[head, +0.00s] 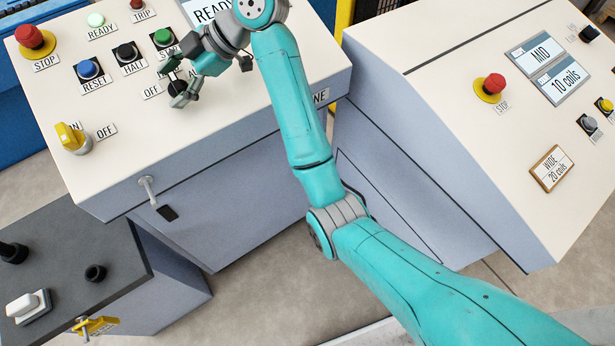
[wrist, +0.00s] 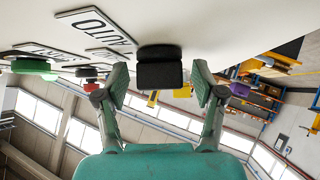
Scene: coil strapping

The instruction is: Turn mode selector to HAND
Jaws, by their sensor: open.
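The mode selector is a black knob (head: 177,87) on the cream panel, partly covered by my gripper in the head view. In the wrist view the black knob (wrist: 160,72) stands between my two fingertips, with a gap showing on each side. No HAND label is readable. My gripper (head: 186,84) is open around the knob, and its fingers do not visibly touch it.
The blue RESET button (head: 88,69), black HALT button (head: 125,52) and green button (head: 163,38) are close by. A red STOP button (head: 29,37) and a yellow switch (head: 72,138) are further left. A second console (head: 450,100) stands at right.

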